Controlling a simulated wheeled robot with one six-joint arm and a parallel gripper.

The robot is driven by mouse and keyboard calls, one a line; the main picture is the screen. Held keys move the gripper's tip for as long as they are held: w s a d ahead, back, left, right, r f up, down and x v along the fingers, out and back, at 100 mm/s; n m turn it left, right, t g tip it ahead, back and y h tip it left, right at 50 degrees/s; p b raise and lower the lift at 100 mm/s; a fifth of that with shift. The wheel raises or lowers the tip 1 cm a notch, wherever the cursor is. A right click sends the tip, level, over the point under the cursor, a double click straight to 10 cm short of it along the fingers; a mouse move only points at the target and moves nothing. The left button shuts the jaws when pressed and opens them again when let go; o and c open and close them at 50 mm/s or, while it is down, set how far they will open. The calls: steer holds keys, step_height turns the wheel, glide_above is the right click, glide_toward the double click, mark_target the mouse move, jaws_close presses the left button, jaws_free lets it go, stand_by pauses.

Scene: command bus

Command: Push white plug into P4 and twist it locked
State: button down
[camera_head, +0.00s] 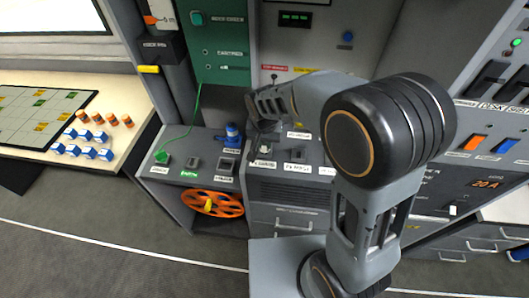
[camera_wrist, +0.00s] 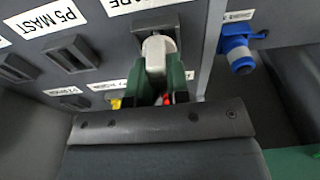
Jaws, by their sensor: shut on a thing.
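The white plug (camera_wrist: 154,52) is between the green fingers of my gripper (camera_wrist: 158,82) in the wrist view, and the gripper is shut on it. The plug's far end is at a dark socket (camera_wrist: 148,24) in the grey panel; how deep it sits and whether it is turned cannot be told. The label beside that socket is partly cut off, and I cannot read P4 on it. A neighbouring socket (camera_wrist: 72,54) is labelled P5 MAST. In the head view my gripper (camera_head: 262,136) is low over the same panel, and my wrist partly hides the plug.
A blue plug (camera_head: 232,132) stands left of my gripper, and it also shows in the wrist view (camera_wrist: 239,52). A green plug (camera_head: 163,158) with a green cable and an orange reel (camera_head: 212,203) are further left. Blue and orange pieces lie on the left table (camera_head: 130,80).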

steer(key=shift+f+b, duration=0.3)
steer(key=shift+f, duration=0.2)
stand_by(0.3)
steer(key=shift+m, duration=0.4)
steer(key=shift+m+h+b, duration=0.3)
steer(key=shift+m+b, duration=0.25)
steer(key=shift+m, duration=1.15)
steer(key=shift+f, duration=0.1)
steer(key=shift+m+g+b, duration=0.3)
steer(key=shift+m+b, duration=0.05)
steer(key=shift+m, duration=0.65)
steer(key=shift+s+m, duration=0.1)
steer(key=shift+m, duration=0.9)
